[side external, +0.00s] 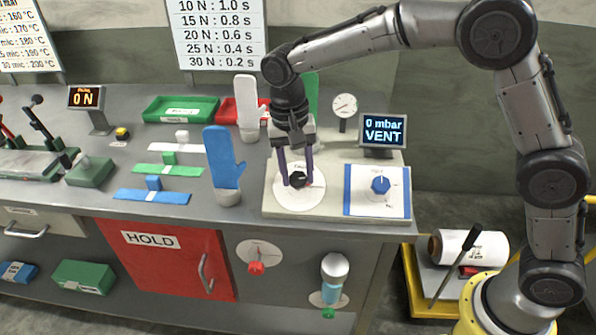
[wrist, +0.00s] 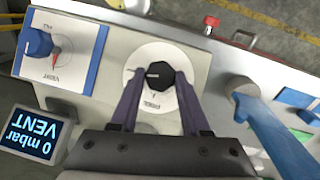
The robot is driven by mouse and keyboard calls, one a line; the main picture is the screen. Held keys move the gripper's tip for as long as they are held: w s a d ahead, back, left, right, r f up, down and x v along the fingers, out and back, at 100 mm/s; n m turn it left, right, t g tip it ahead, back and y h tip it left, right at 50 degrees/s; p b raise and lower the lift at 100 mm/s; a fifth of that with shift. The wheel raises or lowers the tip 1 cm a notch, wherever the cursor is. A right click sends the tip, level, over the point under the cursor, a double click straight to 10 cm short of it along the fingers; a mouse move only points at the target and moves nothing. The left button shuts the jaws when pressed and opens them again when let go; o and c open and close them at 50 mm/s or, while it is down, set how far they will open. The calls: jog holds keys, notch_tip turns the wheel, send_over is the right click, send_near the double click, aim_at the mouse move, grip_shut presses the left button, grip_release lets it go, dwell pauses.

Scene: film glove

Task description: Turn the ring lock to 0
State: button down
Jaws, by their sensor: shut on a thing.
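A black faceted knob (side external: 298,177) sits in a white round dial (side external: 309,199) on the pale panel at the right of the bench. I take it for the ring lock; its small lettering is hard to read. In the wrist view the knob (wrist: 159,75) shows a white pointer line towards the left. My gripper (side external: 297,183) comes down from above with one purple finger on each side of the knob, shut on it. The fingers (wrist: 159,84) partly cover the dial in the wrist view.
A blue knob (side external: 380,185) on a blue-edged plate is to the right. A display (side external: 383,131) behind reads 0 mbar VENT, near a round gauge (side external: 344,105). A blue glove on a stand (side external: 225,160) rises close on the left. A white glove (side external: 246,100) stands behind.

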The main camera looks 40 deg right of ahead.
jog(key=n, duration=0.1)
jog(key=n+h, duration=0.1)
jog(key=n, duration=0.1)
jog(key=shift+w+a+g+h, duration=0.1)
jog(key=shift+a+g+h, duration=0.1)
jog(key=shift+g+h, duration=0.15)
jog(key=n+h, duration=0.1)
jog(key=n, duration=0.1)
jog(key=n+h, duration=0.1)
jog(key=n, duration=0.1)
jog(key=shift+a+g, duration=0.2)
jog(key=shift+g, duration=0.05)
jog(key=n+h, duration=0.2)
jog(key=n, duration=0.2)
jog(key=shift+a+f, duration=0.1)
jog(key=shift+a, duration=0.05)
jog(key=shift+a+n+t+h, duration=0.1)
jog(key=shift+n+t+h, duration=0.65)
jog(key=shift+n, duration=0.95)
jog(key=shift+c, duration=1.9)
grip_release()
jog(key=shift+f, duration=0.1)
